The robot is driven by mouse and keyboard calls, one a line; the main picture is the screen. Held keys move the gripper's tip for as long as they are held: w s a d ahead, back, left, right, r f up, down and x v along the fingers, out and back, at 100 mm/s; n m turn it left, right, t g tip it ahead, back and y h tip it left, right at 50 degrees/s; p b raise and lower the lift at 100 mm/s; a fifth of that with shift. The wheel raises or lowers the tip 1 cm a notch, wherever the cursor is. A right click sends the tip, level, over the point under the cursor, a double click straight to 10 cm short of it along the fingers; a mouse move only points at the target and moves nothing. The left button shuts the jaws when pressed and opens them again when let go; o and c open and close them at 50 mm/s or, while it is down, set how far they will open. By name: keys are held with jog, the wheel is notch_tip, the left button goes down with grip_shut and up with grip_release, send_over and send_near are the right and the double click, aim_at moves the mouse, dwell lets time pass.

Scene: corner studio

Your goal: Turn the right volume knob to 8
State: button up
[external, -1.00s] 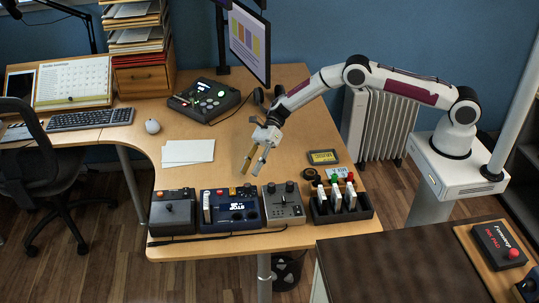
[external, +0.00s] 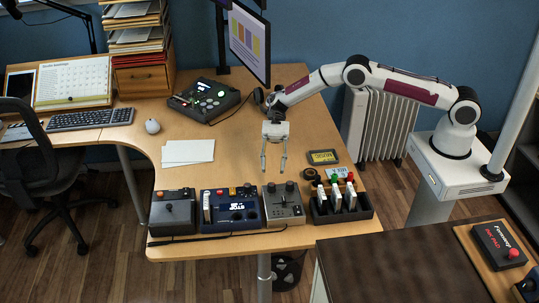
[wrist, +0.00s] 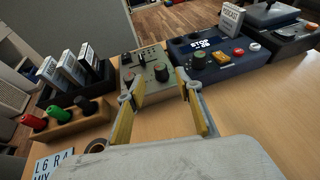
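The beige mixer (external: 284,205) stands near the front edge of the desk, between a blue console and a dark rack. Which knob is the right volume knob, and any scale marks, I cannot make out. My gripper (external: 273,169) hangs above the desk behind the mixer, fingers pointing down. In the wrist view my gripper (wrist: 160,92) is open and empty, its yellow-padded fingers apart, short of the mixer and touching nothing visible.
The blue console (external: 230,210) with a lit screen and a dark joystick box (external: 173,213) stand left of the mixer. The rack (external: 341,207) with white cartridges is close on its right. A yellow-screened device (external: 323,157) lies behind. The desk beneath my gripper is clear.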

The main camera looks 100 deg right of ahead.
aim_at(272, 183)
jog(key=shift+x, duration=3.9)
grip_shut()
